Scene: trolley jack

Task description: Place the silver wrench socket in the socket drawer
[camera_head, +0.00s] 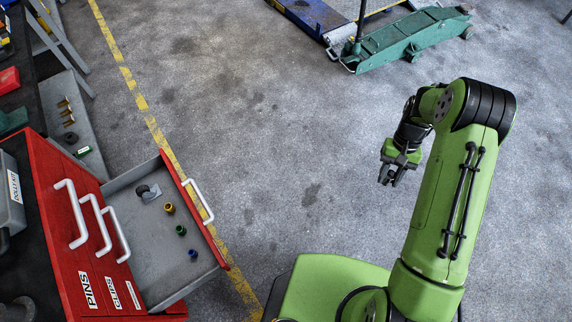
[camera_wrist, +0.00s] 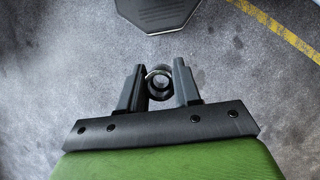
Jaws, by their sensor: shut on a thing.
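My gripper (camera_head: 389,176) is raised above the floor to the right of the red cabinet, well apart from the open drawer. In the wrist view my gripper (camera_wrist: 159,84) is shut on a small ring-shaped metal piece, the silver wrench socket (camera_wrist: 158,80), seen end-on between the two fingers. In the head view the socket is too small to make out clearly. The open socket drawer (camera_head: 172,263) of the red cabinet holds a gold socket (camera_head: 169,208), a green socket (camera_head: 181,230), a blue socket (camera_head: 193,252) and a dark grey object (camera_head: 148,192).
The red cabinet (camera_head: 62,215) has several white handles and labels. A grey shelf (camera_head: 72,115) with small parts stands at the upper left. A green trolley jack (camera_head: 412,38) is at the top right. The floor (camera_head: 290,150) between the drawer and my arm is clear.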

